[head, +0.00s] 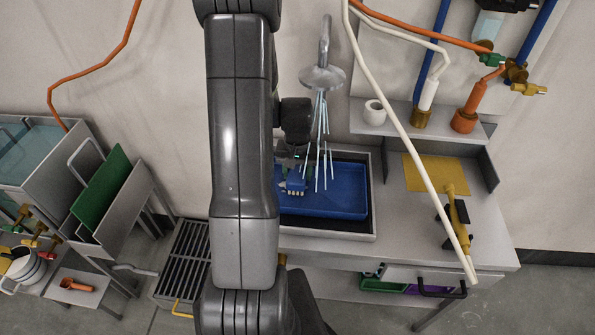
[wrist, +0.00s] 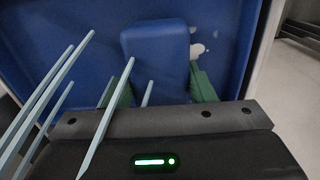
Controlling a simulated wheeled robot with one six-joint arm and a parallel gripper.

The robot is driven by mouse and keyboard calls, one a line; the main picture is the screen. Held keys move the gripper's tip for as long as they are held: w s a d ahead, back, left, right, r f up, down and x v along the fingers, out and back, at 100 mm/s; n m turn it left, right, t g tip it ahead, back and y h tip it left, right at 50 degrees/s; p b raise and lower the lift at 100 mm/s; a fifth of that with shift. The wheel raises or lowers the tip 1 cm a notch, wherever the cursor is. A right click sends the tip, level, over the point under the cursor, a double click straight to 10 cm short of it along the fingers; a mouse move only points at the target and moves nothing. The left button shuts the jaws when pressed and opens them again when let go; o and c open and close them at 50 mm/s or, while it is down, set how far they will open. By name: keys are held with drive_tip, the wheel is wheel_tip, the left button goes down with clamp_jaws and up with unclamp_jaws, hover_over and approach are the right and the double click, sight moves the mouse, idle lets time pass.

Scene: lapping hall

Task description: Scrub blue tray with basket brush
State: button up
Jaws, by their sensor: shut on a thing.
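The blue tray (head: 340,203) lies in the sink under a shower head, and it fills most of the wrist view (wrist: 220,20). The basket brush (head: 295,186) is a blue block with pale bristles below; its blue back shows in the wrist view (wrist: 157,45). My gripper (wrist: 160,92) is shut on the brush, its green fingers on either side. The brush is over the left part of the tray; whether the bristles touch it I cannot tell. Whitish spots (wrist: 197,50) show on the tray beside the brush. My arm hides the tray's left end in the head view.
Water streams (head: 320,120) fall from the shower head (head: 322,77) onto the tray area. A white hose (head: 410,150) crosses the right side. A yellow cloth or sheet (head: 425,172) and a yellow-black tool (head: 458,212) lie on the right counter. A slatted grate (head: 185,262) is at left.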

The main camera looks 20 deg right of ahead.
sight(298, 169)
drive_tip(key=shift+f+b, duration=0.4)
drive_tip(key=shift+f, duration=0.1)
drive_tip(key=shift+a, duration=0.1)
drive_tip(key=shift+w+a+r, duration=0.1)
drive_tip(key=shift+w+a, duration=0.3)
drive_tip(key=shift+a, duration=0.35)
drive_tip(key=shift+w+a, duration=0.35)
drive_tip(key=shift+a, duration=0.35)
drive_tip(key=shift+a+b, duration=0.1)
drive_tip(key=shift+b, duration=0.3)
drive_tip(key=shift+s+d+f+b, duration=0.2)
drive_tip(key=shift+s+d, duration=0.25)
drive_tip(key=shift+d, duration=0.35)
drive_tip(key=shift+s+d+f+b, duration=0.15)
drive_tip(key=shift+s+d, duration=0.3)
drive_tip(key=shift+d, duration=0.35)
drive_tip(key=shift+c, duration=0.5)
drive_tip(key=shift+w+r+p, duration=0.15)
drive_tip(key=shift+r+p, duration=1.9)
drive_tip(key=shift+r, duration=1.05)
